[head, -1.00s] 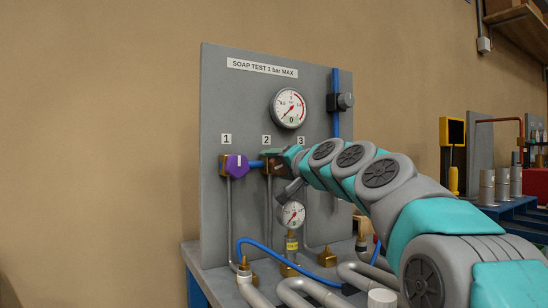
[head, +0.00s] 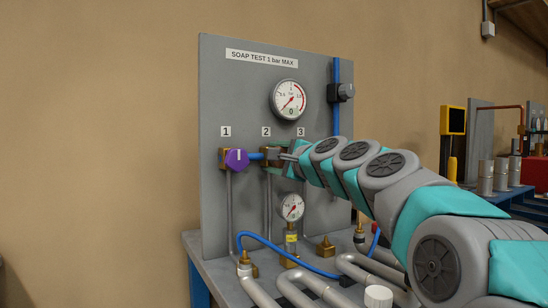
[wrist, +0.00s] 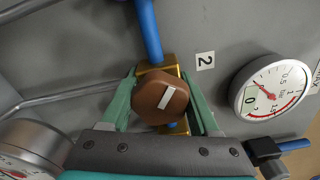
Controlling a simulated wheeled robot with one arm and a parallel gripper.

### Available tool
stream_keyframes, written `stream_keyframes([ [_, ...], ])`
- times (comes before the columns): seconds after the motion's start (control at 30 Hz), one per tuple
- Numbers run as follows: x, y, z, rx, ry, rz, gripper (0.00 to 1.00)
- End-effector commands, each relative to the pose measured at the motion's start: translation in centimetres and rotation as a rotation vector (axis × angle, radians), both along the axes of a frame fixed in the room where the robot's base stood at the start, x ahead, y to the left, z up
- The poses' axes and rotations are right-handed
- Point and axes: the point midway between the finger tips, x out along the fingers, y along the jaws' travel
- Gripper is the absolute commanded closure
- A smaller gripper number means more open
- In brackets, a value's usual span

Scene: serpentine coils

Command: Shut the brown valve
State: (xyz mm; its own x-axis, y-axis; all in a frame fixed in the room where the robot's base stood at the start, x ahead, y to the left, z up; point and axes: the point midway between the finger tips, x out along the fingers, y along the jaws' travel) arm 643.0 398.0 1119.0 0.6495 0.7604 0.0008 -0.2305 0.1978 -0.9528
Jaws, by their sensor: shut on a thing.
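The white bar lies slanted to the blue pipe line. My gripper (wrist: 161,85) has one green finger on each side of the knob and is shut on it. In the head view the brown valve (head: 269,154) is partly hidden by my gripper (head: 275,158), which reaches in from the right.
A purple valve (head: 236,160) sits close to the left, under label 1. The large gauge (head: 290,100) is above and a small gauge (head: 291,207) below. Grey coiled pipes (head: 310,288) and a blue hose (head: 262,236) lie on the bench. Whatever is under label 3 is hidden.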

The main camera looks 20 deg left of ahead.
Motion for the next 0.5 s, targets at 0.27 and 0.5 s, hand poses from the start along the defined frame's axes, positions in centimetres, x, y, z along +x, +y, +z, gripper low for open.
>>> stream_keyframes([
  [0.27, 0.07, -0.12, -0.12, 0.169, 0.199, -0.002, 0.94],
  [0.5, 0.02, -0.06, -0.2, 0.316, 0.371, -0.002, 0.94],
])
